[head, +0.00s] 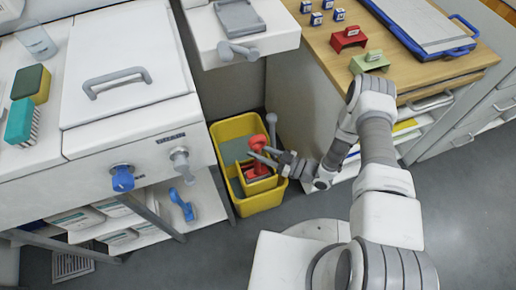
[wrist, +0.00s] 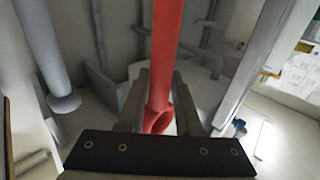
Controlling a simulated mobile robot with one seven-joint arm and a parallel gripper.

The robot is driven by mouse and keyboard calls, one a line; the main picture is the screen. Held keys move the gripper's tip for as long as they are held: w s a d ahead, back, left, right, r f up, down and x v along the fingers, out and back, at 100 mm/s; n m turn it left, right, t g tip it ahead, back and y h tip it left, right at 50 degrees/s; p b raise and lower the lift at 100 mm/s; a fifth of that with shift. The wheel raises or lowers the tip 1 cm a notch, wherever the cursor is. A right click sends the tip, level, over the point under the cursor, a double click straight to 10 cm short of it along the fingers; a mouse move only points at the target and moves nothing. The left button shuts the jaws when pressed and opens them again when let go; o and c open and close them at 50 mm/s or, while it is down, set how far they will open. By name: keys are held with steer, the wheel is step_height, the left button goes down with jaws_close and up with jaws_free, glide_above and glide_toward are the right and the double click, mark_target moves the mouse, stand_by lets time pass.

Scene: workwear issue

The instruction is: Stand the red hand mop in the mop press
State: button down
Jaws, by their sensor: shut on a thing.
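The red hand mop (head: 258,142) is upright at the yellow bucket on the floor. Its red handle (wrist: 166,45) runs up between my fingers in the wrist view. My gripper (head: 264,157) reaches in from the right and is shut on the handle. The mop press appears to be the yellow insert (head: 262,187) at the bucket's front, with red showing at its opening. My fingers hide part of the mop, and I cannot tell whether its lower end rests in the press.
The yellow bucket (head: 268,203) stands between a white cabinet (head: 130,130) and a wooden-topped counter (head: 400,75). A grey upright handle (head: 271,124) rises behind the mop; a grey pole (wrist: 40,50) shows left in the wrist view. Grey floor (head: 215,245) is free in front.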

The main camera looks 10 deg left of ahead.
steer(key=shift+f+b, duration=2.85)
steer(key=shift+f, duration=0.75)
steer(key=c, duration=0.5)
jaws_free()
steer(key=shift+d, duration=0.1)
steer(key=p+v, duration=0.2)
steer(key=v, duration=1.5)
steer(key=shift+s+d, duration=0.15)
